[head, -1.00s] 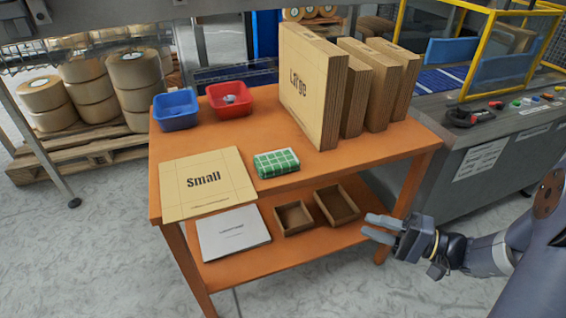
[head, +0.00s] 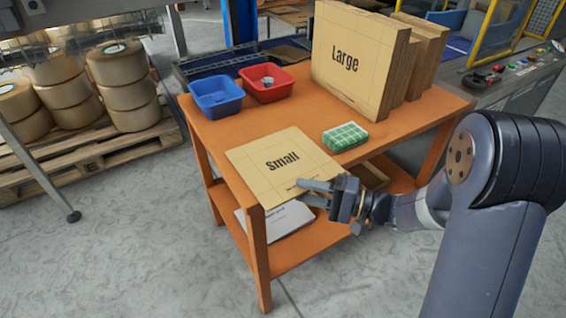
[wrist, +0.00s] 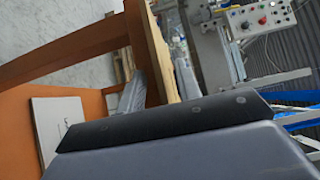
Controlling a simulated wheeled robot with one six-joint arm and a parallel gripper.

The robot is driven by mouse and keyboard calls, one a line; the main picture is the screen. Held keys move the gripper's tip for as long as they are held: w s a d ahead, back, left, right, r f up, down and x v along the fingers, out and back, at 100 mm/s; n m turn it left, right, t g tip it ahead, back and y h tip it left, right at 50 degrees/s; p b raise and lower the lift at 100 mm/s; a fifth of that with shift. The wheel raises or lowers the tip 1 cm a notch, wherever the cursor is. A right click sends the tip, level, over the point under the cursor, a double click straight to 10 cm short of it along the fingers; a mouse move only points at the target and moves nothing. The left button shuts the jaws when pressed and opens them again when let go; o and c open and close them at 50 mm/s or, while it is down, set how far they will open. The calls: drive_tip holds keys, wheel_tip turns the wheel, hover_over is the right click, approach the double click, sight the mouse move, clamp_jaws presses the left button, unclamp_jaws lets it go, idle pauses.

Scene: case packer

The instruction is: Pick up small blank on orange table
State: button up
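The small blank (head: 280,165) is a flat tan sheet marked "Small", lying on the orange table (head: 225,130) at its front left, its front edge along the table edge. My gripper (head: 304,191) is at that front edge, its two fingers apart, one above the other in the head view. The upper finger overlaps the blank's edge in the picture; I cannot tell whether the edge lies between the fingers. In the wrist view the blank (wrist: 158,50) shows as a thin tan strip near a grey finger (wrist: 135,92).
Large blanks (head: 355,62) stand at the back right. A green-and-white pack (head: 345,137) lies right of the small blank. Blue (head: 217,96) and red (head: 267,83) bins stand behind. A white-grey stack (head: 285,219) lies on the lower shelf. Floor is clear in front.

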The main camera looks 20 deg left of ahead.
drive_tip(key=shift+c, duration=0.5)
clamp_jaws()
